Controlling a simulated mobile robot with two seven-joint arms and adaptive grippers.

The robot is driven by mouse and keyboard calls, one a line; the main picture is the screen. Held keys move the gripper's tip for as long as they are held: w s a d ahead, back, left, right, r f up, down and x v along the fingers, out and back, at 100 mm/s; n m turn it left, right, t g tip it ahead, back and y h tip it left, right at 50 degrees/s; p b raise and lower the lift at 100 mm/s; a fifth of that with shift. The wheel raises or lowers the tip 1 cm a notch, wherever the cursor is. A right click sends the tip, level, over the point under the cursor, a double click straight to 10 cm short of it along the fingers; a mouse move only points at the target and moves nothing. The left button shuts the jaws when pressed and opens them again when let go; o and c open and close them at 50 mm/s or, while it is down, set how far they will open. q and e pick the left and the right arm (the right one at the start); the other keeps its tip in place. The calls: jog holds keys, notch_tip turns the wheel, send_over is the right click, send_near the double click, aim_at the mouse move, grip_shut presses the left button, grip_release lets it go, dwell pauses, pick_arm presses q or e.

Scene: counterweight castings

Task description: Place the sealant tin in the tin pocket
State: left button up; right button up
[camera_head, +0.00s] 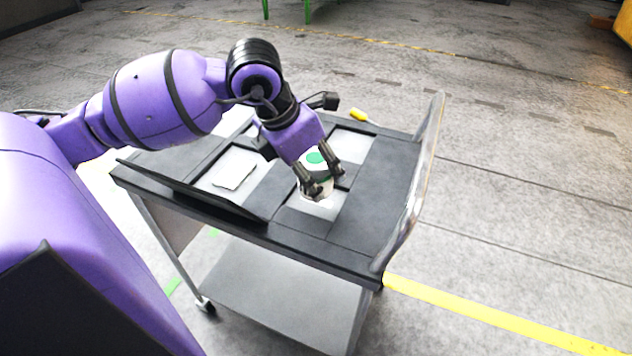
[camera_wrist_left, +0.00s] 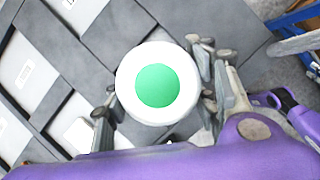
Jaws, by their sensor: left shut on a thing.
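The sealant tin (camera_head: 315,158) is a white round tin with a green disc on top. It also fills the middle of the left wrist view (camera_wrist_left: 128,86). My left gripper (camera_head: 322,184) is shut on it, with one finger on each side, and points down over the cart. The tin is at the front pale-floored pocket (camera_head: 328,206) of the dark tray on the cart. Whether its base touches the pocket floor cannot be told. No pocket is clearly marked as the tin pocket. My right gripper is not in view.
The cart (camera_head: 375,215) has a metal handle (camera_head: 428,165) at its right end and a lower shelf (camera_head: 280,295). Another pocket, with a pale sheet (camera_head: 234,170), lies left of the tin. A dark raised flap (camera_head: 185,190) runs along the front left edge. Low dividers separate the pockets.

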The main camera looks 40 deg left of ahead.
pick_arm(q)
jog(key=shift+w+a+f, duration=0.2)
jog(key=shift+w+f, duration=0.15)
jog(key=shift+f, duration=0.1)
jog(key=shift+w+a+f, duration=0.2)
jog(key=shift+w+f, duration=0.15)
jog(key=shift+f, duration=0.1)
jog(key=shift+w+a+f, duration=0.1)
jog(key=shift+w+f, duration=0.05)
jog(key=shift+f, duration=1.65)
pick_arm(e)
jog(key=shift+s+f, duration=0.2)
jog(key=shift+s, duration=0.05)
pick_arm(q)
jog(key=shift+f, duration=0.25)
jog(key=o, duration=1.4)
